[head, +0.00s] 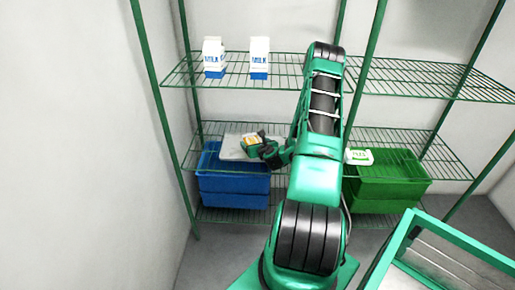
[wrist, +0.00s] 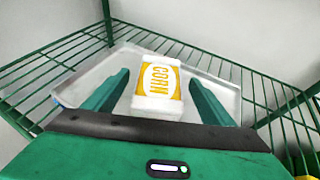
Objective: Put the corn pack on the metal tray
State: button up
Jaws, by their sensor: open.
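The corn pack (head: 251,142) is a small white and yellow pack marked CORN. In the wrist view, the corn pack (wrist: 158,85) lies face up over the grey metal tray (wrist: 222,92) and appears to rest on it. In the head view, the tray (head: 232,153) sits on the middle shelf at the left. My gripper (wrist: 158,78) is open, with one finger on each side of the pack and a gap at both sides. In the head view, my gripper (head: 262,147) is at the pack, partly hiding it and the tray's right side.
Two milk cartons (head: 213,58) (head: 259,59) stand on the upper shelf. Blue crates (head: 232,187) and green crates (head: 388,187) are below the middle shelf. A white pack (head: 359,157) lies at the right. Green posts (head: 160,100) frame the wire rack.

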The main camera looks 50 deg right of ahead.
jog(key=v, duration=0.8)
jog(key=shift+s+a+r, duration=0.15)
jog(key=shift+s+r, duration=0.1)
jog(key=shift+s, duration=0.05)
jog(key=w+a+r+n+y, duration=0.5)
jog(key=a+r+n, duration=0.1)
jog(key=a+n, duration=0.45)
jog(key=s+a+r+n+g+y, duration=0.2)
jog(key=s+a+n, duration=0.1)
jog(key=a+n, duration=0.35)
jog(key=s+a+r+n+g+y, duration=0.25)
jog(key=a+n, duration=0.25)
jog(key=n, duration=0.3)
jog(key=s+r+n+g+h, duration=0.1)
jog(key=s+r+n+g, duration=0.1)
jog(key=s+r, duration=0.3)
jog(key=s+a+r+n+g+h, duration=0.1)
jog(key=s+r+n+g, duration=0.2)
jog(key=s, duration=1)
jog(key=s+a+r+n+g+h, duration=0.1)
jog(key=s+r+n, duration=0.4)
jog(key=s, duration=0.5)
notch_tip(320, 180, up, 3)
jog(key=shift+a+f+g, duration=0.15)
jog(key=shift+a+g, duration=0.05)
jog(key=shift+g, duration=0.65)
